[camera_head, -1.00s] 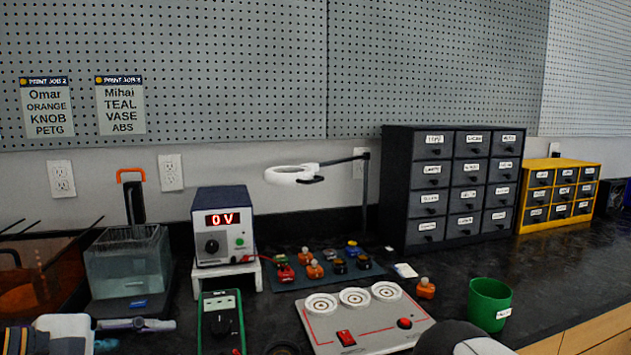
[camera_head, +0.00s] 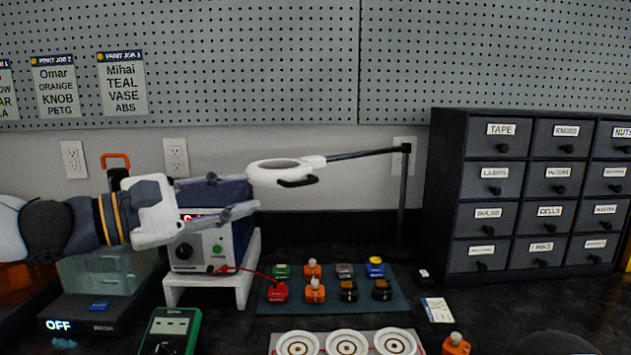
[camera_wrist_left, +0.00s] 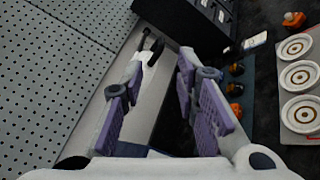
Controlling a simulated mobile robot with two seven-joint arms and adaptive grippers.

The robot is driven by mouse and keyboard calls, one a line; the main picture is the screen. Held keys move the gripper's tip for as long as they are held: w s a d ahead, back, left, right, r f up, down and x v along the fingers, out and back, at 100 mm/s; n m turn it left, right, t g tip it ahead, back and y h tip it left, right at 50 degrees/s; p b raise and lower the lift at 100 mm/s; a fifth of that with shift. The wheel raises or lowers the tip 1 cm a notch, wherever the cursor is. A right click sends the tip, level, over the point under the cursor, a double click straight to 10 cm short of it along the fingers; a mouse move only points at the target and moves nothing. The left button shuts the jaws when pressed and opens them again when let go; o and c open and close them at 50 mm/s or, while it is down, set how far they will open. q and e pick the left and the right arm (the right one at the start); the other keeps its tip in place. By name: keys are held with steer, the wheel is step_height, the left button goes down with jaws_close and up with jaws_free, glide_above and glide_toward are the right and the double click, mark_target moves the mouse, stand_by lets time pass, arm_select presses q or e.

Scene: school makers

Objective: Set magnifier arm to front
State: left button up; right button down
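The magnifier has a white ring head (camera_head: 275,172) with a black handle (camera_head: 297,182) under its right side. Its dark arm (camera_head: 365,153) runs right to a black upright post (camera_head: 403,195), so the head points left along the wall. My left gripper (camera_head: 236,194) is open and empty, just left of the ring head and slightly lower, in front of the power supply. In the left wrist view, the open purple-padded fingers point toward the magnifier's white part (camera_wrist_left: 134,66) and black handle (camera_wrist_left: 156,52), which lie beyond the fingertips. My right gripper is not in view.
The power supply (camera_head: 205,242) stands on a white riser (camera_head: 248,272) below the gripper. Small coloured parts lie on a dark mat (camera_head: 335,303). A panel with white discs (camera_head: 346,343) is in front. A dark drawer cabinet (camera_head: 445,185) stands right of the post.

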mark_target(290, 186)
arm_select(q)
steer(key=x, duration=1.1)
steer(key=shift+f+b, duration=0.1)
steer(key=shift+b, duration=0.2)
steer(key=shift+c, duration=0.3)
jaws_close()
